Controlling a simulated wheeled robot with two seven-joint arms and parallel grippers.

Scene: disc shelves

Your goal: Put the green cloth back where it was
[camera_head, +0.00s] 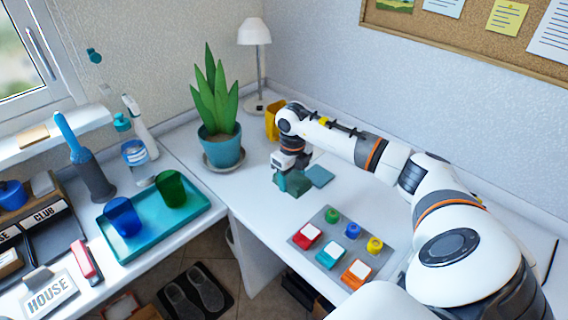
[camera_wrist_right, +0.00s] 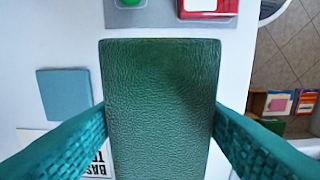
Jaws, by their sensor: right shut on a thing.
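The green cloth (camera_wrist_right: 162,90) is a textured dark green piece between the two teal fingers of my right gripper (camera_wrist_right: 160,112) in the right wrist view. The fingers press on its left and right sides. In the head view my right gripper (camera_head: 293,183) points down just above the white desk, between the plant pot and the button panel, with the green cloth low at its tips and mostly hidden. A flat blue-grey square (camera_head: 319,176) lies on the desk beside it; it also shows in the wrist view (camera_wrist_right: 63,94). My left gripper is not in view.
A grey panel (camera_head: 318,227) with coloured buttons and knobs lies nearer on the desk. A potted plant (camera_head: 221,150), a yellow container (camera_head: 272,124) and a lamp (camera_head: 254,35) stand behind. A teal tray (camera_head: 187,222) with blue and green cups is left. A partly covered printed card (camera_wrist_right: 97,168) lies below.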

